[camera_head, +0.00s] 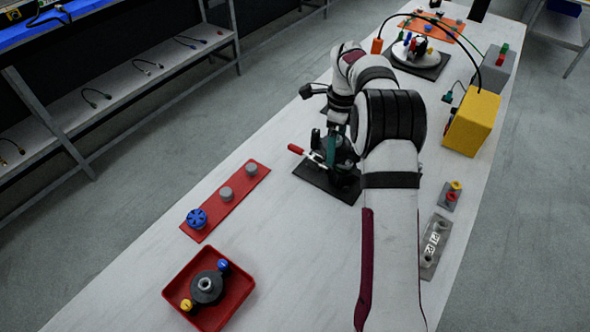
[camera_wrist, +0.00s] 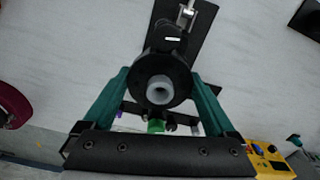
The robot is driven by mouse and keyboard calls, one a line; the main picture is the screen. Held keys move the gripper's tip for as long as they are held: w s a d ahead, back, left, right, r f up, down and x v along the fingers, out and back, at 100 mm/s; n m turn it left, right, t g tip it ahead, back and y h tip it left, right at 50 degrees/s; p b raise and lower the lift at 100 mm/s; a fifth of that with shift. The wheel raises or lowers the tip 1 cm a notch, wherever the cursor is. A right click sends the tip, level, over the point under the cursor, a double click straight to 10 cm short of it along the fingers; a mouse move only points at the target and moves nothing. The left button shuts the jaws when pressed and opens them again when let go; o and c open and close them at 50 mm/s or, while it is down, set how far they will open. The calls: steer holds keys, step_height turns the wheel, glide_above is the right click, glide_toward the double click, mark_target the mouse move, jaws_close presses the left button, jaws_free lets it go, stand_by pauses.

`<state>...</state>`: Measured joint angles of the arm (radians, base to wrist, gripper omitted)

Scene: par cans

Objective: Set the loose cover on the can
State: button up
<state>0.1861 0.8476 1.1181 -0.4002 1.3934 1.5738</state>
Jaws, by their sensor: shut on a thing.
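In the wrist view the teal fingers of my gripper (camera_wrist: 160,80) are closed on opposite sides of a black round piece with a pale grey knob (camera_wrist: 159,89), which looks like the cover. In the head view my gripper (camera_head: 332,148) is over a black base plate (camera_head: 318,182) with a red-handled lever (camera_head: 296,149). A dark body (camera_head: 345,160) there may be the can; my gripper and arm partly hide it. I cannot tell whether the cover touches it. A similar black round piece (camera_head: 207,288) with blue and yellow ends lies in the red tray (camera_head: 240,302).
A red strip (camera_head: 243,186) with a blue knob (camera_head: 197,218) and grey knobs lies left of the base plate. A yellow box (camera_head: 472,122) and grey box (camera_head: 497,70) stand at the right. Bare table lies between the strip and the base plate.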

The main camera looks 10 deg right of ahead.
mark_target(346, 157)
steer(key=d+m, duration=0.1)
steer(key=d+r+m, duration=0.1)
steer(key=d, duration=0.1)
steer(key=shift+w, duration=0.2)
steer(key=shift+d+f, duration=0.1)
steer(key=shift+f, duration=3.2)
steer(key=shift+f, duration=0.15)
steer(key=o, duration=0.9)
step_height(346, 157, up, 16)
steer(key=shift+f, duration=0.1)
